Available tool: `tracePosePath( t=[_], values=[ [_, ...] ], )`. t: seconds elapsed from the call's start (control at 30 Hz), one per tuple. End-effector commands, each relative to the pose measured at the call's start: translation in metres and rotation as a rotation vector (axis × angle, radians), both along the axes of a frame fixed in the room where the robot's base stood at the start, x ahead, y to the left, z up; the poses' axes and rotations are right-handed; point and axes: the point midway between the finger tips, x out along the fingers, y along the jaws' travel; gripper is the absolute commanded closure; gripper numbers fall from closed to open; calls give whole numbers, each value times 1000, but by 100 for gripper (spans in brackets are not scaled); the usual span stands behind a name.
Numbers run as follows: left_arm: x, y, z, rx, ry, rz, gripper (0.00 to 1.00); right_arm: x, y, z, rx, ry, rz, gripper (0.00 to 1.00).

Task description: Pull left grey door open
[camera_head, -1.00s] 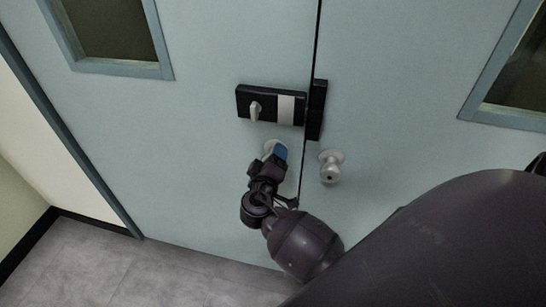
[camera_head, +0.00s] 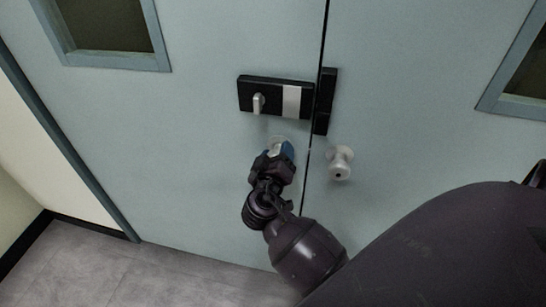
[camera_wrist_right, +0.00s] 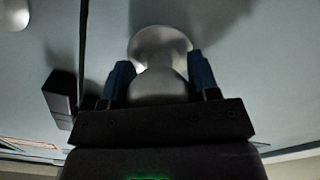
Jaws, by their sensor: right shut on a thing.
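The left grey door (camera_head: 190,150) fills the left of the head view and looks shut against the right door. Its round silver knob shows between my fingers in the right wrist view (camera_wrist_right: 158,72); in the head view it is mostly hidden by the gripper. My right gripper (camera_head: 279,152) is shut on this knob, with a blue finger on each side of it. My left gripper is not in view.
The right door (camera_head: 420,100) has its own silver knob (camera_head: 340,163), close to my right arm. A black lock plate with a thumb-turn (camera_head: 259,102) sits above the held knob. Grey floor (camera_head: 130,270) lies clear at lower left.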

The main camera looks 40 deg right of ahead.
Motion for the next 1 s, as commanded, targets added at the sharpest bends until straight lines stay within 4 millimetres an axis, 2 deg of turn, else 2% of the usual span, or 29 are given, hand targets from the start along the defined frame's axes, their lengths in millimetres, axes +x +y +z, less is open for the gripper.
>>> tracePosePath(
  t=[0.03, 0.4, 0.73, 1.0],
  values=[
    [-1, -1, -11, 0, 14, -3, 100, -1, 1, -9, 30, -23, -1, 87],
    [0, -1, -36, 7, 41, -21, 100, -1, 0, -7, 221, -249, -1, 87],
    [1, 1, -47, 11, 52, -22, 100, -1, 0, -3, 314, -363, -2, 87],
    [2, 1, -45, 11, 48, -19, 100, 0, 0, 0, 334, -392, 0, 87]
  ],
)
